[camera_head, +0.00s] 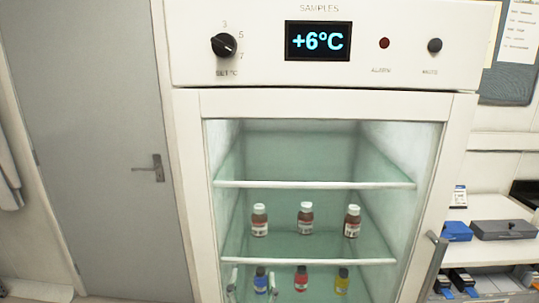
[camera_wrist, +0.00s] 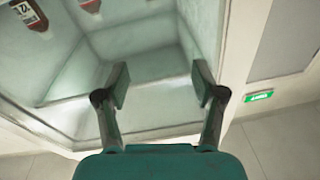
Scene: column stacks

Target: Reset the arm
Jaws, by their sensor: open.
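My gripper (camera_wrist: 161,88) shows in the wrist view with its two fingers spread apart and nothing between them. It is in front of the glass-walled sample fridge, whose interior fills the upper left of that view. The arm does not show in the head view. In the head view the white sample fridge (camera_head: 185,45) has a display reading +6°C. Three brown bottles with white caps, left (camera_head: 259,220), middle (camera_head: 305,219) and right (camera_head: 352,221), stand upright on its middle shelf (camera_head: 308,261).
Blue (camera_head: 260,281), red (camera_head: 301,279) and yellow (camera_head: 342,281) bottles stand on a lower shelf. The upper shelf (camera_head: 314,184) is empty. A grey door (camera_head: 100,130) is at left. A side bench at right holds blue (camera_head: 456,231) and grey (camera_head: 503,230) boxes.

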